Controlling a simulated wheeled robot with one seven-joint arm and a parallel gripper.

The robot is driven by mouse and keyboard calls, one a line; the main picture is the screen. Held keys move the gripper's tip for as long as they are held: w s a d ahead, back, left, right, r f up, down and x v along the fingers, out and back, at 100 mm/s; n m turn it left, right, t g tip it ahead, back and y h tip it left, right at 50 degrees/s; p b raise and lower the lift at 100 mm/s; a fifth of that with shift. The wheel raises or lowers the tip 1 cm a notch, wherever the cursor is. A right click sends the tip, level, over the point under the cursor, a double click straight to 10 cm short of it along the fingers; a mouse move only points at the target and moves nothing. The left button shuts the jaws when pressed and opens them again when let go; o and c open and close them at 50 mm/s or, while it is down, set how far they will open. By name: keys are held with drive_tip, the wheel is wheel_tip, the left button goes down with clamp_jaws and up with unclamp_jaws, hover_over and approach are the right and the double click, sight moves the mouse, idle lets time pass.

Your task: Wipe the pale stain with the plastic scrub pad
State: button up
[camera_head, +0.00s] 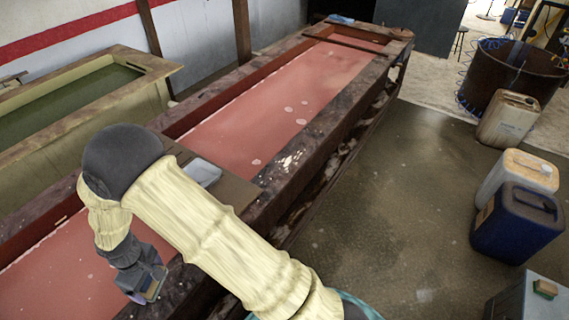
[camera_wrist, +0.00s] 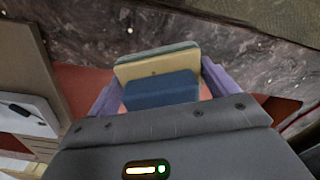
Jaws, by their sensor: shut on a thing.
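My gripper (camera_head: 146,284) is shut on a pad with a blue block and a pale yellow layer edged in grey-green, which I take as the scrub pad (camera_wrist: 156,67). In the wrist view the purple fingers of my gripper (camera_wrist: 160,85) stand on both sides of it. In the head view the pad (camera_head: 154,287) is small, beside the dark rim of the long trough (camera_head: 262,198). I cannot tell whether it touches the rim. I cannot make out with certainty which mark is the pale stain; a pale speckled patch (camera_head: 290,160) shows on the rim farther along.
The trough holds red liquid with pale spots. A board (camera_head: 235,190) lies across it, bearing a white tray (camera_head: 203,171). A green-filled tank (camera_head: 150,98) stands left. Blue and cream canisters (camera_head: 515,225) and a grey box (camera_head: 528,303) stand right. The floor between is clear.

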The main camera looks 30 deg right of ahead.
drive_tip(key=w+d+r+m+b, duration=0.1)
drive_tip(key=w+d+m, duration=0.3)
drive_tip(key=d, duration=0.6)
drive_tip(key=w+d+r+m+b, duration=0.1)
drive_tip(key=w+d+m, duration=0.3)
drive_tip(key=d, duration=0.6)
drive_tip(key=w+d+r+m+b, duration=0.1)
drive_tip(key=w+d+m, duration=0.4)
drive_tip(key=d, duration=0.5)
drive_tip(key=shift+m+b, duration=0.4)
drive_tip(key=shift+b, duration=0.1)
drive_tip(key=shift+w, duration=0.1)
